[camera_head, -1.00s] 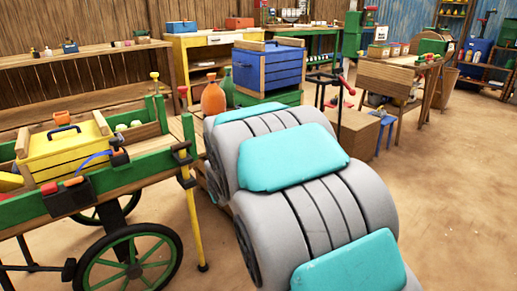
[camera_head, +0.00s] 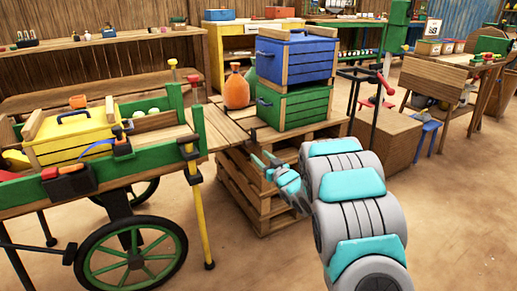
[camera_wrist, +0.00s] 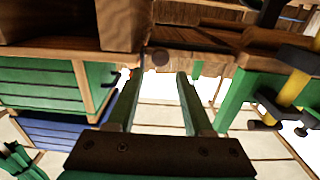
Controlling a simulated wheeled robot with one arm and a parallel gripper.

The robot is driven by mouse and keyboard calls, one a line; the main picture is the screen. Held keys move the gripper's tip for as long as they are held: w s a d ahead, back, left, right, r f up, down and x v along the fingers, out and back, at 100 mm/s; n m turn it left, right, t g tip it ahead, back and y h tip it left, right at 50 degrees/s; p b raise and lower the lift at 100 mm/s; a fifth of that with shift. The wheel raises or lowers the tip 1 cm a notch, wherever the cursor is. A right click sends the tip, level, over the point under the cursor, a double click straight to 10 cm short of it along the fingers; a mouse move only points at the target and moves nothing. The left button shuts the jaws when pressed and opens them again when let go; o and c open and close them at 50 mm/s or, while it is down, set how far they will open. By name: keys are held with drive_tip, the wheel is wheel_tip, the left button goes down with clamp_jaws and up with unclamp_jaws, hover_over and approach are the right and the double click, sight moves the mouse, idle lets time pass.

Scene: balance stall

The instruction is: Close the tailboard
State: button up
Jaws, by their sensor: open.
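The cart (camera_head: 160,160) has green rails and a wooden bed. A wooden board, apparently the tailboard (camera_head: 226,128), lies lowered and about flat at its right end, reaching toward the pallet stack. Its edge seems to show at the top of the wrist view (camera_wrist: 195,65), with a round wooden end beside it; the hinge is not clear. My gripper (camera_head: 263,158) is open and empty, in front of the pallet stack and right of the cart's end. In the wrist view its two fingers (camera_wrist: 155,80) point toward the board's edge, with no visible contact.
A blue crate (camera_head: 300,55) sits on a green crate (camera_head: 290,105) on the pallet stack (camera_head: 262,200), beside an orange bottle (camera_head: 236,90). A yellow chest (camera_head: 75,135) rides on the cart. A yellow prop (camera_head: 198,215) stands under the cart's end. The floor ahead is open.

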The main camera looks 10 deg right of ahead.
sight(250, 146)
drive_tip(key=x, duration=0.7)
drive_tip(key=shift+w+a+f, duration=0.1)
drive_tip(key=shift+f, duration=0.05)
clamp_jaws()
idle(1.3)
